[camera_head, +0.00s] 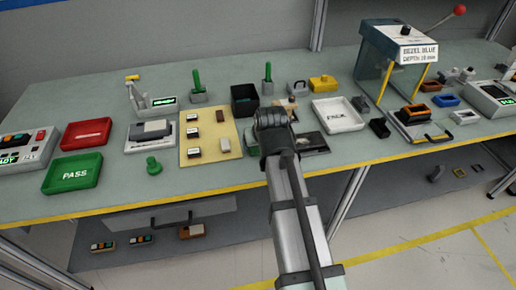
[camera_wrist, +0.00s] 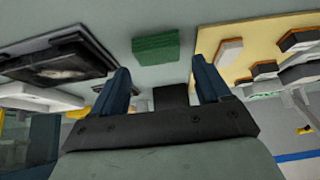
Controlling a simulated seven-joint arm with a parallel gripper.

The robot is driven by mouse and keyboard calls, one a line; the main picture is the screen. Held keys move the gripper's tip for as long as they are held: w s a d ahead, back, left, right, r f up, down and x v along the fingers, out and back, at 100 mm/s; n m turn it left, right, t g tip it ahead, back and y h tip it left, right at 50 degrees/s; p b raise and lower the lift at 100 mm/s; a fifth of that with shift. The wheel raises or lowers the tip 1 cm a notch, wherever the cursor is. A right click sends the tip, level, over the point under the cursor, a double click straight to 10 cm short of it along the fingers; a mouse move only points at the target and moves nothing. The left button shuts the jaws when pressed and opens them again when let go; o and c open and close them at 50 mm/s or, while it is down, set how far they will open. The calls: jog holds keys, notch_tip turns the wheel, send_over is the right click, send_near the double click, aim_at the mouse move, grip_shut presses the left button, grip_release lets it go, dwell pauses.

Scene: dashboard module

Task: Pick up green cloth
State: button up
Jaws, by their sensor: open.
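The green cloth (camera_wrist: 155,47) shows in the wrist view as a small, flat green rectangle on the grey bench top. It lies between a yellow mat and a dark tray. My gripper (camera_wrist: 162,76) is open and empty, its two dark blue fingers apart, with the cloth ahead of the gap between them and not touching them. In the head view my gripper (camera_head: 272,122) is over the middle of the bench.
The yellow mat (camera_head: 220,155) holds several small blocks. The dark tray (camera_head: 313,143) lies right of my gripper, with the white PACK tray (camera_head: 337,116) beyond. A black bin (camera_head: 244,101) stands behind. A green PASS tray (camera_head: 74,174) and red tray (camera_head: 86,134) are at left.

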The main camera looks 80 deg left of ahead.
aim_at(258, 149)
jog(key=shift+x, duration=1.95)
jog(key=shift+d, duration=0.1)
jog(key=shift+c, duration=0.2)
jog(key=c, duration=0.8)
